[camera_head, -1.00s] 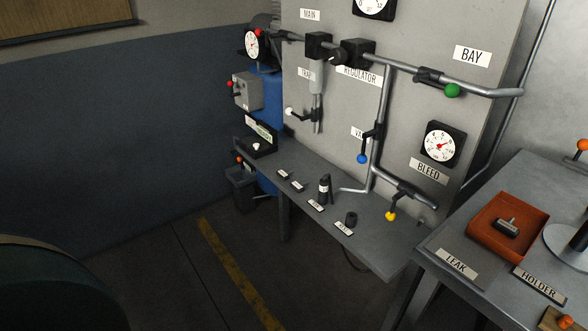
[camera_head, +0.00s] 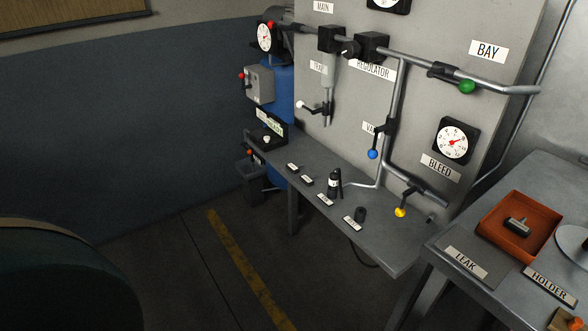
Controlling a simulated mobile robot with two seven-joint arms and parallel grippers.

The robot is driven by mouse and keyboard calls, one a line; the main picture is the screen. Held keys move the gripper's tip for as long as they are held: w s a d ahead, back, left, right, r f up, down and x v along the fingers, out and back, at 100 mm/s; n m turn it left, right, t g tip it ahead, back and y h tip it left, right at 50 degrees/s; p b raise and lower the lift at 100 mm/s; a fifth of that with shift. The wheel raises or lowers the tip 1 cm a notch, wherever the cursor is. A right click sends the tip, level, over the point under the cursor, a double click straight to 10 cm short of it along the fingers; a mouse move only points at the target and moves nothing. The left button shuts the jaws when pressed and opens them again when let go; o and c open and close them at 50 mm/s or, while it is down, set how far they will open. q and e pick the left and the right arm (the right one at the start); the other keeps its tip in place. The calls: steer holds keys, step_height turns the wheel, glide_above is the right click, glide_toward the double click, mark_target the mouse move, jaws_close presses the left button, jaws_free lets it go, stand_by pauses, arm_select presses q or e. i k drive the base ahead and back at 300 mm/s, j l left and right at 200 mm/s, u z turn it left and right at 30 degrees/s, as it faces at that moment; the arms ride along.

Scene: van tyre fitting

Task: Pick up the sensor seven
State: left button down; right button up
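No item in view carries a readable mark naming it sensor seven. A small dark grey part with a short stem (camera_head: 518,224) lies in an orange tray (camera_head: 496,243) on the right table; I cannot tell if it is the sensor. On the narrow bench stand a black bottle-like item (camera_head: 334,184) with a pale label and a short black cylinder (camera_head: 360,214). Small labelled plates lie beside them, too small to read. Neither of my grippers is in view.
The bench (camera_head: 385,247) runs along a grey panel with pipes, gauges and coloured valve levers. The right table (camera_head: 455,225) has LEAK (camera_head: 466,263) and HOLDER (camera_head: 549,285) plates. A dark rounded object (camera_head: 60,280) fills the lower left. The floor between is clear.

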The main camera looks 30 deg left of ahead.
mark_target(293, 168)
steer(key=i+j+z, duration=0.1)
steer(key=j+z, duration=0.15)
steer(key=z, duration=0.2)
steer(key=j+z, duration=0.3)
steer(key=z, duration=0.15)
steer(key=k+j+z, duration=0.1)
steer(key=j+z, duration=0.25)
steer(key=j, duration=0.7)
